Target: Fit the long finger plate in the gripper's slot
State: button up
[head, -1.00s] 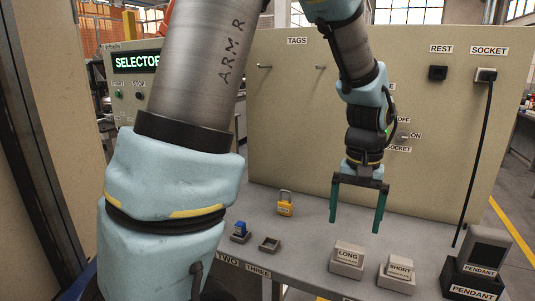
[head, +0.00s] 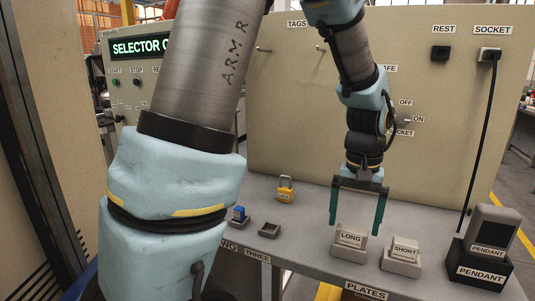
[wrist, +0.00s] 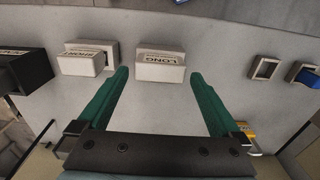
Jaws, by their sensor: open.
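The long finger plate (head: 350,238) is a light block marked LONG. It sits in a grey holder (head: 349,253) on the grey bench, and it also shows in the wrist view (wrist: 160,68) ahead of the fingertips and between their lines. My gripper (head: 354,228) is open and empty, with two long green fingers pointing down. In the head view its fingertips appear on either side of the long plate's top. In the wrist view the fingers (wrist: 158,75) spread wider than the plate. I cannot tell the exact height gap. The gripper's slot is not clearly visible.
The SHORT plate (head: 404,250) stands in its own holder just right of the long one. A yellow padlock (head: 285,190), an empty square holder (head: 269,229) and a blue piece (head: 239,213) lie left. The tall panel (head: 300,110) stands behind.

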aim_at(353, 229)
jog(key=shift+f+b, duration=0.65)
jog(key=shift+f, duration=1.05)
jog(key=shift+p, duration=0.4)
grip_shut()
jog(key=shift+r, duration=0.1)
dwell(0.5)
jog(key=shift+r, duration=0.1)
jog(key=shift+r+p, duration=2.75)
jog(key=shift+r, duration=0.15)
